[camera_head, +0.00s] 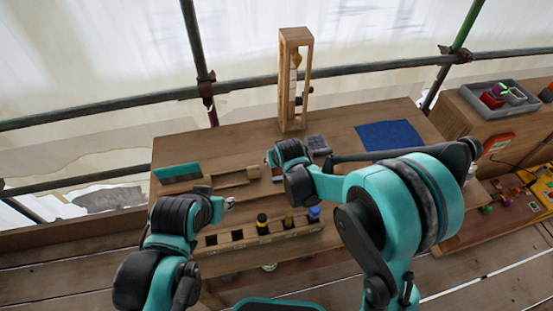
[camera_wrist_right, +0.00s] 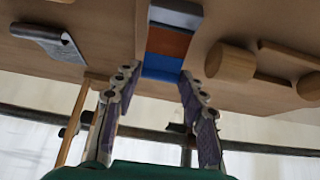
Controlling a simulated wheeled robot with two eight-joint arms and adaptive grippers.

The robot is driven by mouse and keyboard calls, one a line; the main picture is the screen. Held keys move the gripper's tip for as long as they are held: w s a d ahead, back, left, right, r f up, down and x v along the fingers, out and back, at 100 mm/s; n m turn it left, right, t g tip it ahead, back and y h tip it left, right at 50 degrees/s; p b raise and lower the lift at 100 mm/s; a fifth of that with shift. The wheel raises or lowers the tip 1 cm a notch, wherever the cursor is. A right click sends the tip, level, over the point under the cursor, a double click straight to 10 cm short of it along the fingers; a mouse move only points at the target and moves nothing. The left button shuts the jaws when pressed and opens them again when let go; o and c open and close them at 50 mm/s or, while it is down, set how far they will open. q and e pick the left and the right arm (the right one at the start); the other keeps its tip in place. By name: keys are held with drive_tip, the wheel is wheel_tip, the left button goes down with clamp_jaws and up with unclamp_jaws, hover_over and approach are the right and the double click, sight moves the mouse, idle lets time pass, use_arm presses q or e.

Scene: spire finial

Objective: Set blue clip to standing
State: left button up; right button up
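I cannot clearly single out the blue clip. In the right wrist view a blue block (camera_wrist_right: 161,67) lies beside a rust-brown block (camera_wrist_right: 168,43) and a grey one (camera_wrist_right: 176,14) on the wooden table. My right gripper (camera_wrist_right: 158,72) is open, its two fingers spread with the blue block showing beyond and between the tips; I see no grip on it. In the head view my right arm hides its fingers and the spot below. My left gripper (camera_head: 231,202) hovers above the near part of the table; its fingers are too small to read.
A wooden rack (camera_head: 230,243) at the table's front holds bottle-like items with black, yellow and blue tops. A tall wooden frame (camera_head: 291,80) stands at the back. A blue mat (camera_head: 388,135) lies flat at right. A teal-and-wood piece (camera_head: 178,172) lies at left.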

drive_tip(key=shift+o, duration=0.9)
drive_tip(key=v, duration=1.2)
